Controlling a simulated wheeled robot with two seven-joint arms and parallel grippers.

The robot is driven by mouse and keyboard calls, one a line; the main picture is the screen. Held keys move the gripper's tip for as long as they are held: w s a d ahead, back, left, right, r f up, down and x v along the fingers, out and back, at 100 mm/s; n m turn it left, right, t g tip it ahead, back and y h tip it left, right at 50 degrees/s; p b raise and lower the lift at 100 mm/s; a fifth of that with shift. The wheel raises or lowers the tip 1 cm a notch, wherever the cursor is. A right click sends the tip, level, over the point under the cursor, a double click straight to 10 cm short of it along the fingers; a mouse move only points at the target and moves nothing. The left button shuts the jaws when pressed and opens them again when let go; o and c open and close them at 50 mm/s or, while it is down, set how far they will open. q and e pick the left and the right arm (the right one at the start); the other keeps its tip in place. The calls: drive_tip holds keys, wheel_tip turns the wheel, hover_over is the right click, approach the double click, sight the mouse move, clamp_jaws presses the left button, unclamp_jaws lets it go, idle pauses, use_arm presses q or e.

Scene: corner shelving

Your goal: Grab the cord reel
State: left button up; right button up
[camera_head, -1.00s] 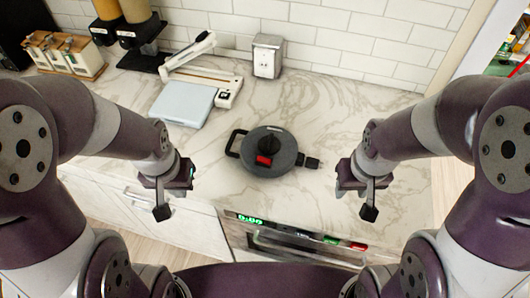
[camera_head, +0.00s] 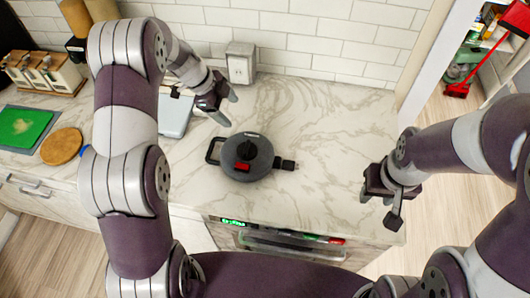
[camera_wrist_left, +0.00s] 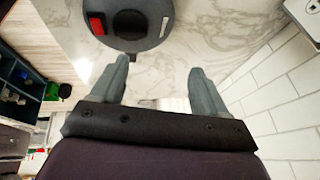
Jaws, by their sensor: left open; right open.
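The cord reel (camera_head: 247,158) is a dark grey round reel with a black knob and a red switch. It lies flat on the marble counter, its handle to the left and its plug to the right. My left gripper (camera_head: 226,108) is open above the counter, behind and slightly left of the reel, apart from it. In the left wrist view the open fingers (camera_wrist_left: 158,82) are empty, and part of the reel (camera_wrist_left: 130,20) shows beyond them at the top. My right gripper (camera_head: 381,204) is open and empty near the counter's right front, well apart from the reel.
A metal box (camera_head: 240,63) stands at the back wall. A pale scale (camera_head: 174,117) is partly hidden behind my left arm. A green board (camera_head: 22,127) and a round wooden board (camera_head: 61,147) lie at left. The marble right of the reel is clear.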

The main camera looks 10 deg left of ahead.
sight(246, 146)
use_arm(q)
drive_tip(key=s+d+f+p, duration=0.1)
drive_tip(key=f, duration=0.2)
drive_tip(key=s+d+f+g+p, duration=0.1)
drive_tip(key=d+f, duration=0.1)
drive_tip(key=f, duration=0.2)
drive_tip(key=s+d+f+g+p, duration=0.1)
drive_tip(key=f+p, duration=0.1)
drive_tip(key=f, duration=0.2)
drive_tip(key=shift+s+d, duration=0.1)
drive_tip(key=shift+d, duration=0.1)
drive_tip(key=shift+d+f, duration=0.1)
drive_tip(key=shift+f, duration=0.25)
clamp_jaws()
drive_tip(key=shift+r, duration=0.15)
